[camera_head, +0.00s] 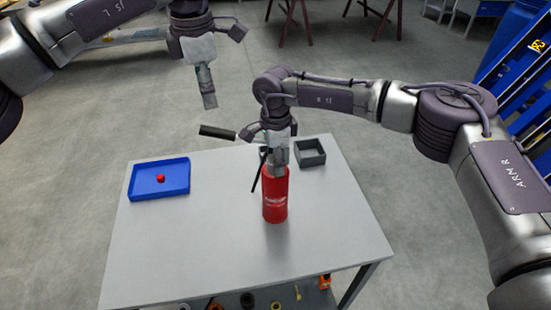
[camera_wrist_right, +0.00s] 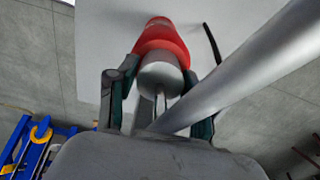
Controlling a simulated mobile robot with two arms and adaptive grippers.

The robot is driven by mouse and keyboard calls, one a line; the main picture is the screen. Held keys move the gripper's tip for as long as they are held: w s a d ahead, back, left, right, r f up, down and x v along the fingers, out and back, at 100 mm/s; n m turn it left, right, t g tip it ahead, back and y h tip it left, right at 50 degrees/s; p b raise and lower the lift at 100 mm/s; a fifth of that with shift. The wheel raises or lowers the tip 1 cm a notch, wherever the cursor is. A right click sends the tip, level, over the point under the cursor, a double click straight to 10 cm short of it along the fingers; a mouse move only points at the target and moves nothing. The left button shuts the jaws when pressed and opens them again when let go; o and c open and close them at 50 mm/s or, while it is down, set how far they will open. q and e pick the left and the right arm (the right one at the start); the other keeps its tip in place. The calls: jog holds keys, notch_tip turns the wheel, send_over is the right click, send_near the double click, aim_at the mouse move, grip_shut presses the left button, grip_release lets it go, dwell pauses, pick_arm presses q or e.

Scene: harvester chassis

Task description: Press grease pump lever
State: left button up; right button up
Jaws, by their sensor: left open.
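The grease pump (camera_head: 275,200) is a red cylinder with a silver head, standing upright on the grey table. Its lever (camera_head: 217,131) has a black handle that sticks out to the left and slightly up. My right gripper (camera_head: 278,160) is shut on the pump's silver head from above. In the right wrist view its fingers flank the silver head (camera_wrist_right: 160,78), and a thick grey bar crosses in front. My left gripper (camera_head: 208,98) is open and empty, pointing down beyond and above the lever handle, apart from it. Its fingertips are small in view.
The table (camera_head: 170,240) has a blue tray (camera_head: 143,193) with a small red object (camera_head: 161,178) at left. A dark square open box (camera_head: 313,160) stands behind the pump at right. A thin black hose hangs beside the pump. Several parts lie on a shelf below. The table's front is clear.

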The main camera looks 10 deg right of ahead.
grip_shut()
pick_arm(q)
jog(key=c, duration=0.6)
jog(key=shift+n, duration=0.7)
grip_shut()
jog(key=a+r+n+h, duration=0.1)
jog(key=r+n+h, duration=0.1)
jog(key=n, duration=1.3)
jog(key=s+a+r+n+h, duration=0.1)
jog(key=a+r+n+h, duration=0.1)
jog(key=n, duration=1.3)
jog(key=shift+s+a+r+h, duration=0.25)
jog(key=shift+s+r+h, duration=0.05)
jog(key=shift+r+h, duration=0.3)
